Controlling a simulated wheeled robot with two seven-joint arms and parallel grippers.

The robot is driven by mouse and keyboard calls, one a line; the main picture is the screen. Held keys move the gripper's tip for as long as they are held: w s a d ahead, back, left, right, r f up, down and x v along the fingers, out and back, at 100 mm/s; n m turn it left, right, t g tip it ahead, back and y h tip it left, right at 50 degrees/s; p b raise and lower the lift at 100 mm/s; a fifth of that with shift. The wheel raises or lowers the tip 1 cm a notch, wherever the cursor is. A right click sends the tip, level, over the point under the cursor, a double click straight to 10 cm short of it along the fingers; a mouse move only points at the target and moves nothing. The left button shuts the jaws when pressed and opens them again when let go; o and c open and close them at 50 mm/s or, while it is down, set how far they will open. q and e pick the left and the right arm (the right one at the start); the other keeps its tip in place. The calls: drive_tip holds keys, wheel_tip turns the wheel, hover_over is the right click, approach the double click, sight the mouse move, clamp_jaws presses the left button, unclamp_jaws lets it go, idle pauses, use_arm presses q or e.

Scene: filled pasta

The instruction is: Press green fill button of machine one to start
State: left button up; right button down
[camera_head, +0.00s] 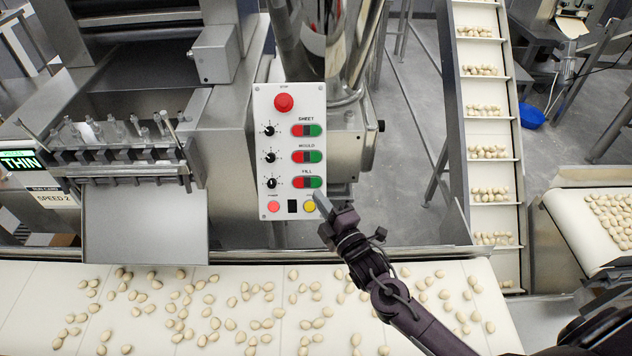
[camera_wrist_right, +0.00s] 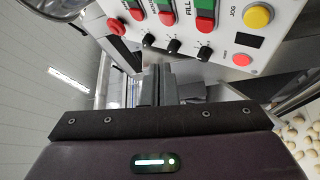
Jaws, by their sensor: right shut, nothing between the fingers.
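The white control panel (camera_head: 262,150) of the machine stands upright in the middle of the head view. Its FILL row has a red half and a green fill button (camera_head: 316,182) on the right; the green fill button also shows at the top edge of the right wrist view (camera_wrist_right: 205,4). My right gripper (camera_head: 321,201) is shut and empty, its tip just below and right of the fill button in the picture. I cannot tell whether it touches the panel. In the right wrist view the gripper's fingers (camera_wrist_right: 170,88) show below the panel's knobs. My left gripper is not in view.
Above FILL are MOULD (camera_head: 307,156) and SHEET (camera_head: 307,130) buttons and a red stop button (camera_head: 284,102). A yellow button (camera_head: 309,206) sits below FILL, close to the gripper. A conveyor belt (camera_head: 50,290) with many filled pasta pieces runs in front; an inclined conveyor (camera_head: 487,150) rises at right.

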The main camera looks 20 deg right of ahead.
sight(316, 182)
use_arm(q)
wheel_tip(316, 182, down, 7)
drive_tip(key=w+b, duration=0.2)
drive_tip(key=b, duration=0.5)
use_arm(e)
drive_tip(key=shift+w+d+f, duration=0.35)
drive_tip(key=shift+w+f, duration=0.45)
drive_tip(key=shift+w, duration=0.45)
drive_tip(key=shift+w+d+f, duration=0.3)
drive_tip(key=shift+w+f, duration=0.5)
drive_tip(key=shift+w, duration=0.45)
drive_tip(key=shift+w+d+f, duration=0.35)
drive_tip(key=shift+w+f, duration=0.45)
drive_tip(key=shift+w, duration=0.45)
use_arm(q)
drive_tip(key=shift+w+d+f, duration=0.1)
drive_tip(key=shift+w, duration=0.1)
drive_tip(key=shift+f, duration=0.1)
use_arm(e)
drive_tip(key=shift+f, duration=0.1)
use_arm(q)
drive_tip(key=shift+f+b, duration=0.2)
drive_tip(key=shift+b, duration=0.15)
use_arm(e)
drive_tip(key=shift+w+d+f, duration=0.1)
drive_tip(key=shift+w+f, duration=0.05)
drive_tip(key=shift+w, duration=0.2)
